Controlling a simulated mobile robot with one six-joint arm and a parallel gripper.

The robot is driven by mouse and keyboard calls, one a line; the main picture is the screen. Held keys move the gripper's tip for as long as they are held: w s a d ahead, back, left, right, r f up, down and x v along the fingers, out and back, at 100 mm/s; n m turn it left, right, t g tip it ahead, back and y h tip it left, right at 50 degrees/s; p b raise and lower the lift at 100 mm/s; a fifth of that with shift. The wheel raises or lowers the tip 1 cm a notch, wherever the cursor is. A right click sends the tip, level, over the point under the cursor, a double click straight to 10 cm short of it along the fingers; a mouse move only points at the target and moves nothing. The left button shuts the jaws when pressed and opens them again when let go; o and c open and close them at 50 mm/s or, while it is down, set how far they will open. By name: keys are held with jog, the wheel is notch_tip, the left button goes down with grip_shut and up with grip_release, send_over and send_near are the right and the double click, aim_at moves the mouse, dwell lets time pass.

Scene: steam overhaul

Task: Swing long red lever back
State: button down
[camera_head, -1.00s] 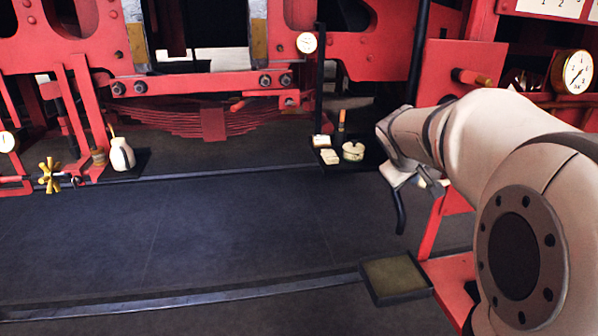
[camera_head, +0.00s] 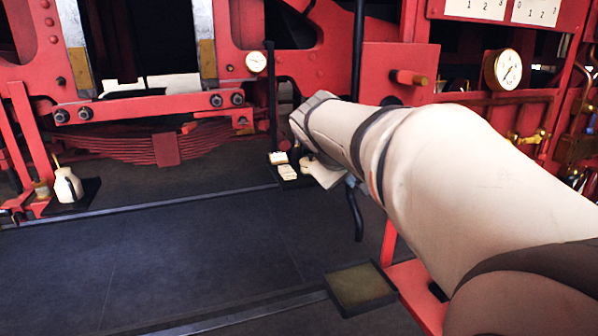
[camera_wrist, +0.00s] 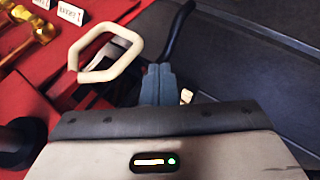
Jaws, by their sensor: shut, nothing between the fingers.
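I cannot pick out a long red lever with certainty. A long dark upright bar (camera_head: 358,55) stands at the red frame in the head view. A dark curved rod (camera_head: 355,212) hangs below my forearm; a similar dark rod (camera_wrist: 178,32) shows just beyond my fingers in the wrist view. A short red stub with a brass end (camera_head: 408,78) sticks out of the red panel. My gripper (camera_wrist: 157,70) is shut and empty in the wrist view. A cream loop handle (camera_wrist: 128,63) is close to its left.
A shallow tray (camera_head: 360,288) lies on the floor near a red base. A dark tray with small cream items (camera_head: 287,172) lies beyond my arm. A white bottle (camera_head: 68,186) stands at left. Gauges (camera_head: 503,69) and brass pipes are at right. The dark floor (camera_head: 190,250) is clear.

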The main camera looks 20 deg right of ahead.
jog(key=v, duration=0.6)
jog(key=shift+w+a, duration=0.3)
jog(key=shift+w, duration=0.05)
jog(key=s+a+f+m+g+y, duration=0.1)
jog(key=s+a+f+y, duration=0.2)
jog(key=f, duration=0.8)
jog(key=s+a+f+m+g+y, duration=0.1)
jog(key=s+a+f+g+y, duration=0.1)
jog(key=s+a+f, duration=0.5)
jog(key=s+f+y, duration=0.1)
jog(key=s+f, duration=0.3)
jog(key=f, duration=0.1)
jog(key=shift+s+a+y, duration=0.25)
jog(key=shift+s+y, duration=0.1)
jog(key=shift+y, duration=0.05)
